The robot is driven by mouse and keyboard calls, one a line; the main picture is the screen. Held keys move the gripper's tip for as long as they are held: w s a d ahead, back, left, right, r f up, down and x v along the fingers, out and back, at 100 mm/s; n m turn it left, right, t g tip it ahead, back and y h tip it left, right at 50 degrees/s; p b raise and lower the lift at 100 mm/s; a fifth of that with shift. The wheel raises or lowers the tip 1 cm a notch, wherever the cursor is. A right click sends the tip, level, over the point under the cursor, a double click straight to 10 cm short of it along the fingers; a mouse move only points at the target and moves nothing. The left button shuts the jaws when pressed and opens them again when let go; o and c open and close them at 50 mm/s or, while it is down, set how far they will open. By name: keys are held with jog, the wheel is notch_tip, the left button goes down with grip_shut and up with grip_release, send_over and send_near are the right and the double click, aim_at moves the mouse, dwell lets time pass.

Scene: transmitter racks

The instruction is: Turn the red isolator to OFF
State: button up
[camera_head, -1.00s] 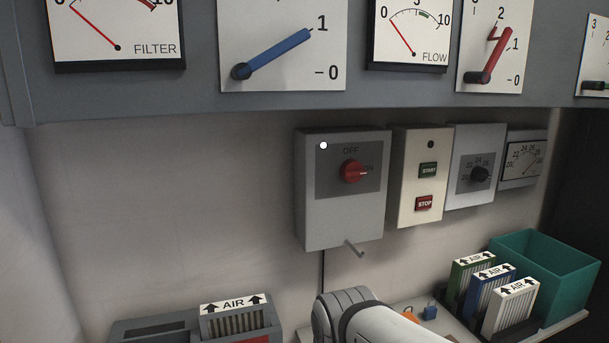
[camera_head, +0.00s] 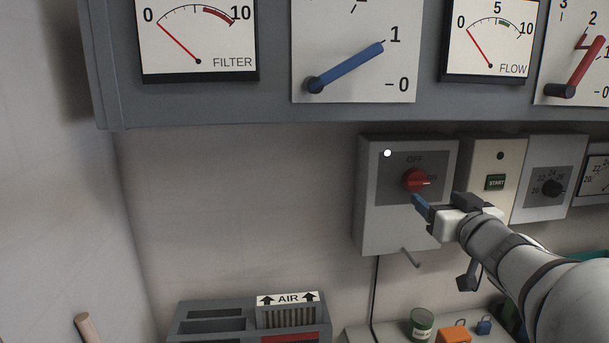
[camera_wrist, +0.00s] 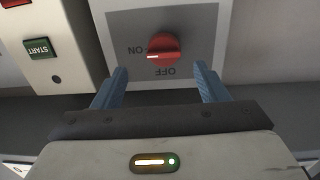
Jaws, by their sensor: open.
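The red isolator knob (camera_head: 415,180) sits on a dark grey plate on a light grey wall box (camera_head: 380,225). OFF is printed above the knob, and its white mark points right, to the ON side. In the wrist view the picture is upside down; the knob (camera_wrist: 164,49) has its white mark toward ON. My gripper (camera_head: 421,202) is in front of the box, just below the knob in the head view. In the wrist view its two blue fingers (camera_wrist: 160,85) are spread apart, one on each side below the knob, with nothing between them.
A hook (camera_head: 411,258) sticks out under the box. A gauge cabinet (camera_head: 250,108) overhangs above. A can (camera_head: 422,324) and padlocks sit below.

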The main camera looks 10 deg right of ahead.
aim_at(420, 185)
jog(key=shift+y, duration=0.3)
jog(key=w, duration=0.7)
jog(key=shift+w+a+r, duration=0.15)
jog(key=shift+w+a, duration=0.05)
jog(key=shift+w, duration=0.15)
jog(key=shift+c, duration=0.4)
